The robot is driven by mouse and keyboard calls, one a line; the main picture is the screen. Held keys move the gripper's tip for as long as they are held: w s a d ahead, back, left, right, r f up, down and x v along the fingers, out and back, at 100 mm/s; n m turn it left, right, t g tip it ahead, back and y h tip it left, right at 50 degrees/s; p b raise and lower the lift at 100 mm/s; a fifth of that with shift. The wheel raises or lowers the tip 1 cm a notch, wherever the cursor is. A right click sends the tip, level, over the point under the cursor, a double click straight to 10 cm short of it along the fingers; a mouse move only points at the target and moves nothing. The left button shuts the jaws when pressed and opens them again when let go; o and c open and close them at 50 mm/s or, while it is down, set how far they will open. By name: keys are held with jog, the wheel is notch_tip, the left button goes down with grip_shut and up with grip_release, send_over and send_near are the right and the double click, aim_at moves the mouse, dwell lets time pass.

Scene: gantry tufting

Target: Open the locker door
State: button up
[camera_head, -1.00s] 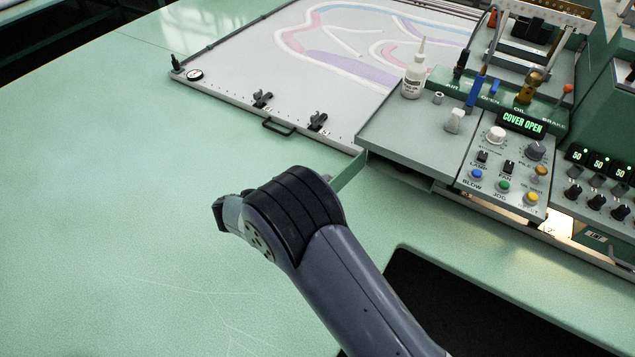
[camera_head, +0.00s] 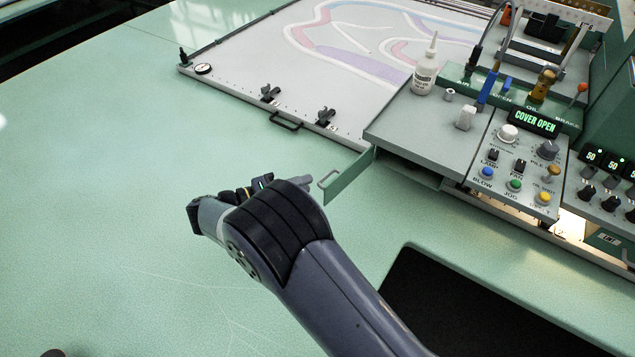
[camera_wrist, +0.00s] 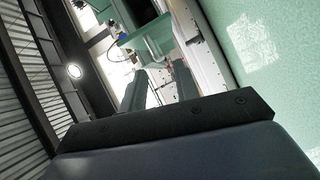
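The locker door (camera_head: 349,177) is a small green panel below the left end of the grey control console. It stands swung outward, leaving the dark locker opening (camera_head: 408,170) showing beside it. Its pale loop handle (camera_head: 328,179) is on the free edge. My gripper (camera_head: 312,184) is mostly hidden behind my wrist in the head view, with a grey finger showing just left of the handle. In the wrist view, the two fingers of my gripper (camera_wrist: 160,72) are apart with nothing between them. The handle (camera_wrist: 153,48) and green door (camera_wrist: 145,30) lie just beyond the fingertips.
The grey console (camera_head: 435,130) carries a white bottle (camera_head: 425,72), knobs and a "COVER OPEN" display (camera_head: 535,122). A framed patterned sheet (camera_head: 350,45) lies behind. The green surface (camera_head: 120,180) to the left is clear. A dark opening (camera_head: 450,300) lies at front right.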

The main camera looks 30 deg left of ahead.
aim_at(324, 178)
jog(key=shift+b+v, duration=0.35)
jog(key=shift+v, duration=1.9)
jog(key=p+x, duration=0.2)
jog(key=x, duration=0.8)
jog(key=shift+w+d+r+p, duration=0.15)
jog(key=shift+w+p, duration=0.1)
jog(key=shift+p, duration=0.15)
jog(key=shift+w+d, duration=0.15)
jog(key=shift+w, duration=0.05)
jog(key=shift+s+f+y, duration=0.15)
jog(key=shift+f+y, duration=0.05)
jog(key=shift+y, duration=0.1)
jog(key=shift+d+r, duration=0.1)
jog(key=shift+d, duration=0.05)
